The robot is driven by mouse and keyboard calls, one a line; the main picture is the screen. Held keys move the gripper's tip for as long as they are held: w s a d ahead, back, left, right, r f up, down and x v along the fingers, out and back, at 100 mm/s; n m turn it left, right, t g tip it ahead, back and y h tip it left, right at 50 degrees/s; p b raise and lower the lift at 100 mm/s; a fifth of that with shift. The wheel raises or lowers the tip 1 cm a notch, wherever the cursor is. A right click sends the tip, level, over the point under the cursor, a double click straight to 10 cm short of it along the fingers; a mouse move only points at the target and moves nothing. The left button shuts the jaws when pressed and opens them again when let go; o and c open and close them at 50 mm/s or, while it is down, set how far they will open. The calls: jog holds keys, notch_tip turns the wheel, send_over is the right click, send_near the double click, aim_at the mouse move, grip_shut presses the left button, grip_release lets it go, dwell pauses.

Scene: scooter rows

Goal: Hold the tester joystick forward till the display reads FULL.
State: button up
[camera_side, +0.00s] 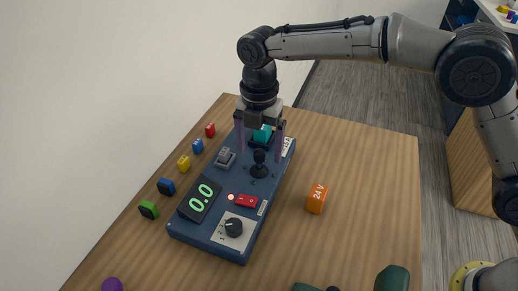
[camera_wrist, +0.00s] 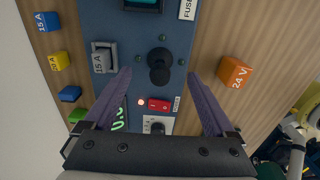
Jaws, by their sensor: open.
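The blue tester (camera_side: 215,239) lies on the wooden table. Its black joystick (camera_side: 259,158) stands upright near the middle of the panel; it also shows in the wrist view (camera_wrist: 160,67). The display (camera_side: 199,198) reads 0.0 in green; in the wrist view it is mostly hidden behind a finger. My gripper (camera_side: 261,155) is open above the panel, its purple fingers pointing down. In the wrist view my gripper (camera_wrist: 159,75) has a fingertip on either side of the joystick, with gaps and no visible contact.
The tester also carries a red switch (camera_side: 246,201), a lit lamp (camera_side: 231,197), a dark knob (camera_side: 234,227), a grey 15 A fuse (camera_side: 225,157) and a teal part (camera_side: 262,133). Coloured fuses line its left. An orange 24 V block (camera_side: 316,199) stands right, amid free table.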

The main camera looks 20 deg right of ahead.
aim_at(259, 151)
dwell(0.4)
jog(key=shift+w+a, duration=0.55)
jog(key=shift+w+a, duration=0.2)
jog(key=shift+a, duration=0.05)
jog(key=shift+w+a, duration=0.5)
jog(key=shift+w, duration=0.1)
dwell(2.9)
jog(key=shift+s+d, duration=1.3)
jog(key=shift+s, duration=0.05)
jog(key=shift+r, duration=3.55)
